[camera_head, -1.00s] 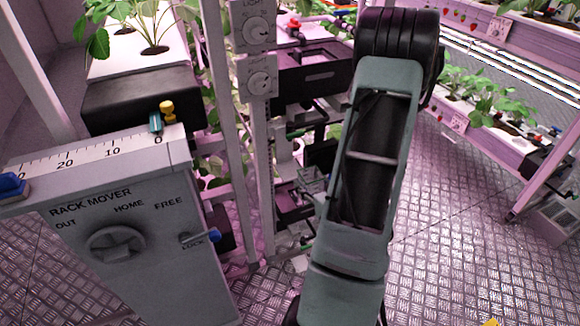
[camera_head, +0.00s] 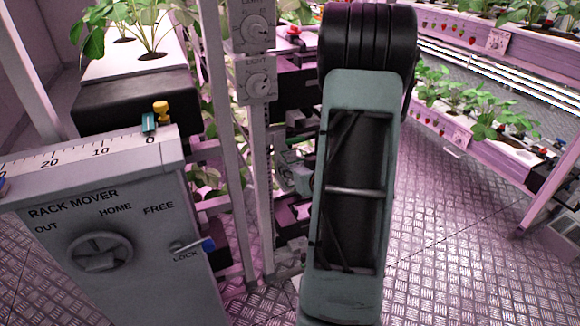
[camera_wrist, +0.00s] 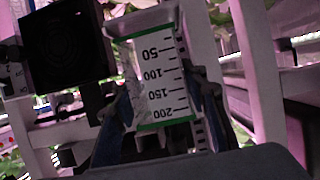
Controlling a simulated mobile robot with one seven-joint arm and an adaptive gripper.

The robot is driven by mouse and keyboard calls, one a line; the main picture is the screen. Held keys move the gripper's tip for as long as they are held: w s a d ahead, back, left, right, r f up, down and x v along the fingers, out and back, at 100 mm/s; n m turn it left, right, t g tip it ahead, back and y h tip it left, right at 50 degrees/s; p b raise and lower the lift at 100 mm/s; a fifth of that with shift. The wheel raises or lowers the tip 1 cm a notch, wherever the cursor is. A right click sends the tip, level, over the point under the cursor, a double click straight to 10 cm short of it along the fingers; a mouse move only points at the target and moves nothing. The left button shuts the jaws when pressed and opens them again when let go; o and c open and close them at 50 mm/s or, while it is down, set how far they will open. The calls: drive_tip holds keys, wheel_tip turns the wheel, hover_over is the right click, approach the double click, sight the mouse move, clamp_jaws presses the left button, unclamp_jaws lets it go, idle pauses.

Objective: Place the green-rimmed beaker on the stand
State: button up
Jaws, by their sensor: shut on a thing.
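In the wrist view the clear beaker (camera_wrist: 152,85) stands between the fingers of my gripper (camera_wrist: 163,108), which is shut on it. Its white scale reads 50 to 200, with the numbers upside down in the picture. A green band crosses it by the 200 mark, and another green edge shows above the 50 mark. The beaker looks slightly tilted in this view. In the head view my own arm covers the middle, and I cannot make out the beaker there. I cannot identify the stand in either view.
The rack mover panel (camera_head: 140,285) stands at left, with a strawberry planter (camera_head: 135,100) behind it. Upright posts with a light dial box (camera_head: 257,80) rise left of my arm. A planter rack (camera_head: 480,125) is at right. The metal floor (camera_head: 440,240) between is clear.

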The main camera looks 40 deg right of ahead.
drive_tip(key=x, duration=0.2)
drive_tip(key=shift+w+f+b, duration=0.1)
drive_tip(key=shift+w+b, duration=0.25)
drive_tip(key=shift+w, duration=0.05)
drive_tip(key=shift+s+d+f, duration=0.1)
drive_tip(key=shift+f, duration=0.15)
drive_tip(key=shift+f, duration=0.1)
drive_tip(key=shift+f+b, duration=0.15)
drive_tip(key=shift+b, duration=0.15)
drive_tip(key=o, duration=1)
